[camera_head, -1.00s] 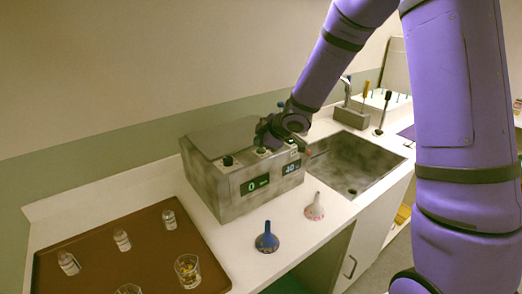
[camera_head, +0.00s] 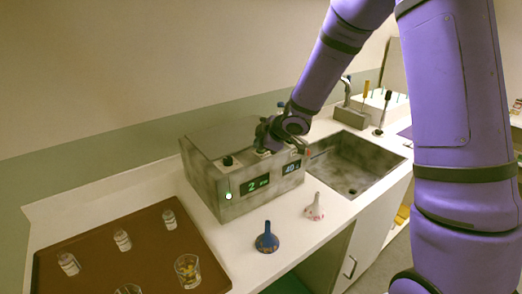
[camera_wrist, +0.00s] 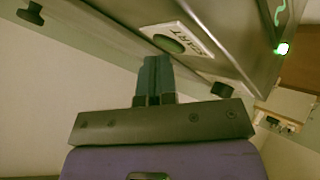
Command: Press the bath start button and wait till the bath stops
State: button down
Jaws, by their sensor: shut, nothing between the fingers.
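The bath (camera_head: 215,150) is a grey metal box on the counter. Its left display (camera_head: 255,185) reads 2 in green, its right display (camera_head: 291,167) shows about 40, and a green lamp (camera_head: 228,196) glows on its front. In the wrist view the lamp (camera_wrist: 283,48) is also lit. The green start button (camera_wrist: 170,44) sits in a white plate marked START. My gripper (camera_head: 262,149) is over the top of the bath. Its shut fingers (camera_wrist: 155,62) point at the button, close to it; I cannot tell whether they touch. The arm's end hides the button in the head view.
A black knob (camera_head: 228,161) stands on the bath's left top. A blue funnel (camera_head: 267,240) and a pale funnel (camera_head: 315,208) stand in front. A brown tray (camera_head: 95,262) with bottles and glasses is at left. A sink (camera_head: 350,165) is at right.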

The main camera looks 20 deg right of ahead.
jog(key=shift+r, duration=0.8)
jog(key=shift+r, duration=0.1)
jog(key=shift+r, duration=2.4)
jog(key=s+d+r+m+t+h, duration=0.1)
jog(key=s+d+r+m+h, duration=0.7)
jog(key=s+r, duration=0.55)
jog(key=s+m+g+y, duration=0.3)
jog(key=s+m, duration=0.4)
jog(key=s, duration=1.6)
jog(key=shift+s+a+r+g, duration=0.3)
jog(key=shift+a+r+g, duration=0.1)
